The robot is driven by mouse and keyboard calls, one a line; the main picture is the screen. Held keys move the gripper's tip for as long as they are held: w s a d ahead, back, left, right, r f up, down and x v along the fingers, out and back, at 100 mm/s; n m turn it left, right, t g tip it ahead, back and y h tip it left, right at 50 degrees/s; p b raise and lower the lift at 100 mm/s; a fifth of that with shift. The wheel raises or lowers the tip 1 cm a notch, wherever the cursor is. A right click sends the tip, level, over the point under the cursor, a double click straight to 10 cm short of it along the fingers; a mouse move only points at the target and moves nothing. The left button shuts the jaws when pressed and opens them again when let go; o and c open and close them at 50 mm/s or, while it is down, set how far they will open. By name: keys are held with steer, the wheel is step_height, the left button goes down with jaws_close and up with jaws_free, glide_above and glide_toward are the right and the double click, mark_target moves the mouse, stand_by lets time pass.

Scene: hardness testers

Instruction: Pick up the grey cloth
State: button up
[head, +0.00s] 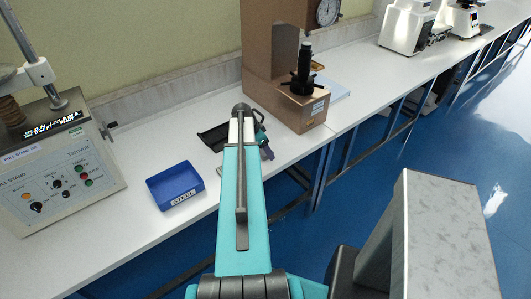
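A flat dark grey piece (212,137) lies on the white bench just left of my arm's upper end. It may be the grey cloth, but I cannot tell for sure. My teal arm reaches over the bench and covers the bench surface right of this piece. My gripper (264,142) shows only in part, as teal and dark parts behind the arm's upper end. Its fingertips are hidden or too small to make out, and I cannot tell whether it holds anything.
A blue tray (176,190) labelled STEEL sits near the bench's front edge. A pull stand tester (60,170) stands at left. A copper-brown hardness tester (290,108) stands behind my gripper, with a pale blue flat item (333,90) beside it. White machines (408,28) stand farther right.

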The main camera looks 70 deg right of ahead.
steer(key=shift+f, duration=0.15)
stand_by(0.4)
steer(key=c, duration=1.1)
steer(key=shift+r, duration=0.25)
steer(key=shift+r+b, duration=1.6)
steer(key=shift+r, duration=3.2)
